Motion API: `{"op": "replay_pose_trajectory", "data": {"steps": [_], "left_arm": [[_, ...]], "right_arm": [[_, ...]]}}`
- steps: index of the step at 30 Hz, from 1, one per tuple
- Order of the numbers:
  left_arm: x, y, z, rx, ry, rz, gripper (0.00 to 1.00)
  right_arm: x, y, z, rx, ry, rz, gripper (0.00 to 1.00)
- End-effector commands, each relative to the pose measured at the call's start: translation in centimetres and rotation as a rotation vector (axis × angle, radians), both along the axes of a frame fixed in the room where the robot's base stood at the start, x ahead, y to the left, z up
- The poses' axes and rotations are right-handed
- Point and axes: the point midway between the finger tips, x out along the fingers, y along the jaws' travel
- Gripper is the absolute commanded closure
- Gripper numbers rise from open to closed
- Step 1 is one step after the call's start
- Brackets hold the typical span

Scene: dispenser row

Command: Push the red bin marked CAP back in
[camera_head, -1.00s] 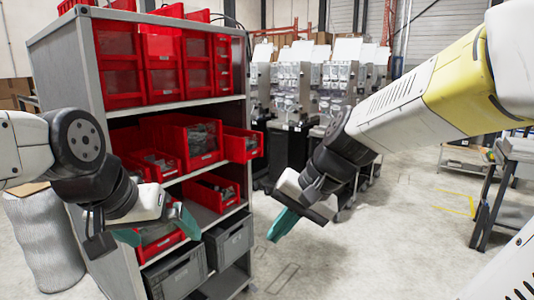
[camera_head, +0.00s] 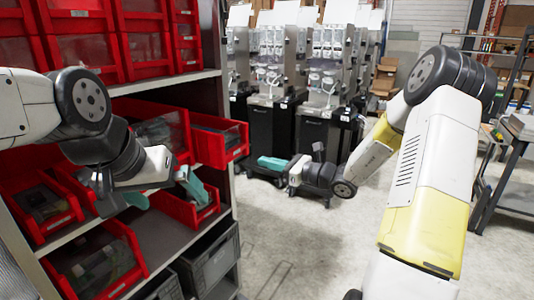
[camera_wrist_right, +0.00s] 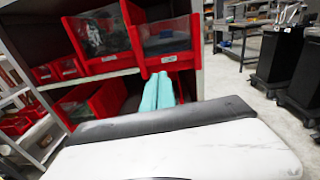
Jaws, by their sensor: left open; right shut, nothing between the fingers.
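A red bin (camera_head: 220,142) with a clear front window juts out past its neighbours at the right end of the middle shelf. It also shows in the right wrist view (camera_wrist_right: 167,42), upper middle. I cannot read CAP on any bin. My right gripper (camera_head: 264,162) is shut and empty, its teal fingers pointing left, just right of and slightly below the bin's front in the head view. In the right wrist view its fingers (camera_wrist_right: 158,92) appear below the bin; I cannot tell whether they touch. My left gripper (camera_head: 165,193) is open and empty in front of the lower bins.
A larger red bin (camera_head: 160,138) stands left of the jutting one. Several red bins fill the shelves, with a grey crate (camera_head: 210,257) at the bottom. Dispensers (camera_head: 325,85) stand behind. A grey-metal table (camera_head: 515,195) is at right; the floor (camera_head: 310,245) between is clear.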

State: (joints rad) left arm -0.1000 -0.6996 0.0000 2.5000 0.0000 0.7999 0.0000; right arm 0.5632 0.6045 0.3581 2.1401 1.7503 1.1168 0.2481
Motion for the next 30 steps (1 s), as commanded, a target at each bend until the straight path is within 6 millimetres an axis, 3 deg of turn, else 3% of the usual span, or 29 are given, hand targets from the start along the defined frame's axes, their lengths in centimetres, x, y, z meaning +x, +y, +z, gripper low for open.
{"op": "replay_pose_trajectory", "data": {"steps": [5,18,30], "left_arm": [[0.0,0.0,0.0,0.0,-0.001,0.0,0.0],[0.0,0.0,0.0,0.0,0.0,0.0,0.0],[0.0,0.0,0.0,0.0,0.0,0.0,0.0]], "right_arm": [[1.1,-0.2,-0.4,0.041,0.022,-0.034,1.0],[5.4,5.7,-0.4,0.039,0.021,-0.033,1.0],[6.1,6.6,-0.4,0.037,0.021,-0.034,1.0]]}}
